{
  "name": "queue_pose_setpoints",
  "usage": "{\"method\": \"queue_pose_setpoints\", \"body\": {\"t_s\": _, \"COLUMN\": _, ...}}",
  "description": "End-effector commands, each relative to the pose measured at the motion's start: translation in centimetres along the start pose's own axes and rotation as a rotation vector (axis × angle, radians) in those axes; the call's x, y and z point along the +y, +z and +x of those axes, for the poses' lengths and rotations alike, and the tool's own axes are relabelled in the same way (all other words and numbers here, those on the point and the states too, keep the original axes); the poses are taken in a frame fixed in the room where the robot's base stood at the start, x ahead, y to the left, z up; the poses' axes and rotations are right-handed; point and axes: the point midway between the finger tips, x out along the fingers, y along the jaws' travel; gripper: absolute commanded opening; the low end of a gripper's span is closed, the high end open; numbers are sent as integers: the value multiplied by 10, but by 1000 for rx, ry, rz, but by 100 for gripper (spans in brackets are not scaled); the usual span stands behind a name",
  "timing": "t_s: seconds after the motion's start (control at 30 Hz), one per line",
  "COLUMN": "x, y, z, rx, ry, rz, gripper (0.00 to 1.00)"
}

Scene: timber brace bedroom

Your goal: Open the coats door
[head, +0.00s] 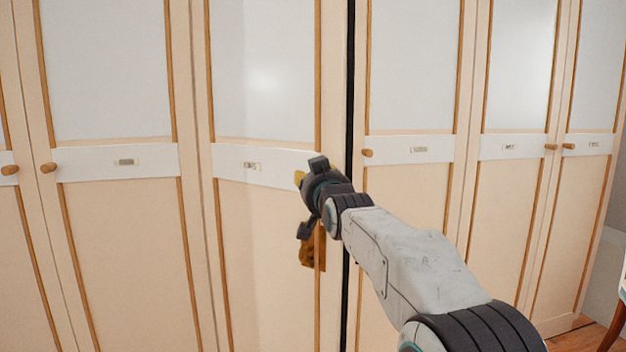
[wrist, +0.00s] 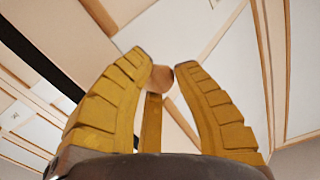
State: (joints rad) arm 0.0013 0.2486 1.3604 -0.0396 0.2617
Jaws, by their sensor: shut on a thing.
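A tall cream wardrobe door (head: 265,230) with a pale upper panel, a white cross band and a small label stands in the middle of the head view. The label's lettering is too small to read. My gripper (head: 316,172) is at this door's right edge, at band height, and hides its knob there. In the wrist view, the yellow fingers of my gripper (wrist: 163,68) are closed around a round wooden knob (wrist: 162,80). A dark narrow gap (head: 350,90) runs along the door's right edge.
Similar doors stand on both sides, with wooden knobs at the left (head: 48,168) and right (head: 368,153). My arm crosses the doors to the right. A wooden floor (head: 572,340) and part of a piece of furniture (head: 618,318) show at the lower right.

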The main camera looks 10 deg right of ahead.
Motion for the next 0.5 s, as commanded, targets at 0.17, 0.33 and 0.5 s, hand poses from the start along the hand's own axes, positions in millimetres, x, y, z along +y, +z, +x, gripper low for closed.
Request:
{"method": "queue_pose_setpoints", "body": {"t_s": 0.17, "x": -2, "y": 8, "z": 3, "rx": -17, "ry": -3, "rz": 0, "gripper": 0}}
{"method": "queue_pose_setpoints", "body": {"t_s": 0.33, "x": -3, "y": 9, "z": 3, "rx": -18, "ry": -3, "rz": 0, "gripper": 0}}
{"method": "queue_pose_setpoints", "body": {"t_s": 0.5, "x": -2, "y": 9, "z": 3, "rx": -17, "ry": -3, "rz": 0, "gripper": 39}}
